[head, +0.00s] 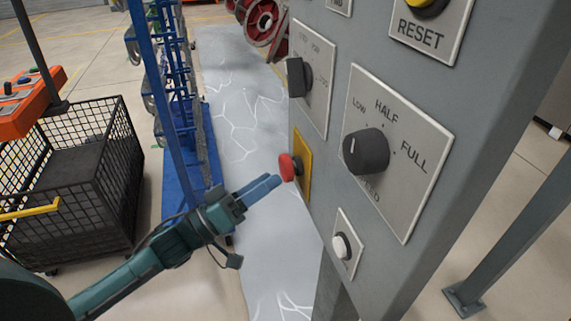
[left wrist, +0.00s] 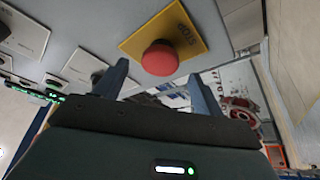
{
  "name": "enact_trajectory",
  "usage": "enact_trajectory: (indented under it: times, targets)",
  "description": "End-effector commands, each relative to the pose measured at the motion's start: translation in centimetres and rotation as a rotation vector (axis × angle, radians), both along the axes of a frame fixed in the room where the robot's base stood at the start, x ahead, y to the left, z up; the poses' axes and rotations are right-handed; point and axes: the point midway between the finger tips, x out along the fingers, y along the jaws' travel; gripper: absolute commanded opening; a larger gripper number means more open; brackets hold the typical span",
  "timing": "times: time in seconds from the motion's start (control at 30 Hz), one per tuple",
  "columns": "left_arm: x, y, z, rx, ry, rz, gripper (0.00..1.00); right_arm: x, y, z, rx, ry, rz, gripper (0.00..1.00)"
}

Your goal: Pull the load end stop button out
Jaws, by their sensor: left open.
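The red stop button (head: 287,168) sits on a yellow plate (head: 302,168) on the side of the grey control panel. In the left wrist view the button (left wrist: 160,58) stands in front of its yellow plate (left wrist: 187,32), marked STOP. My left gripper (head: 272,183) is open, with its blue fingertips close to the button in the head view. In the left wrist view the fingers (left wrist: 155,85) are spread to either side below the button, which shows between and beyond them. I cannot tell whether a finger touches it. My right gripper is not in view.
The grey panel (head: 405,50) also carries a HALF/FULL knob (head: 366,151), a smaller black knob (head: 298,77), a white button (head: 340,245) and a RESET button. A black mesh cart (head: 110,150) and a blue rack (head: 150,80) stand to the left.

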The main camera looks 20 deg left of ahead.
Motion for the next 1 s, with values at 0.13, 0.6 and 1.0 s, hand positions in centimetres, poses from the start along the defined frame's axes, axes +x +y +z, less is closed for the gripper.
enact_trajectory:
  times: [0.13, 0.6, 1.0]
  targets:
    - [2.0, -1.8, 1.1, -0.003, -0.003, 0.0, 0.7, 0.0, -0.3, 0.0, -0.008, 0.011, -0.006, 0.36]
    - [3.8, -3.4, 1.6, 0.0, 0.001, 0.001, 0.7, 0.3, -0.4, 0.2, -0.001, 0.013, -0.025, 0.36]
    - [3.8, -3.3, 1.6, 0.0, 0.001, 0.001, 0.44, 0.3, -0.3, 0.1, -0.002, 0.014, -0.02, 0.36]
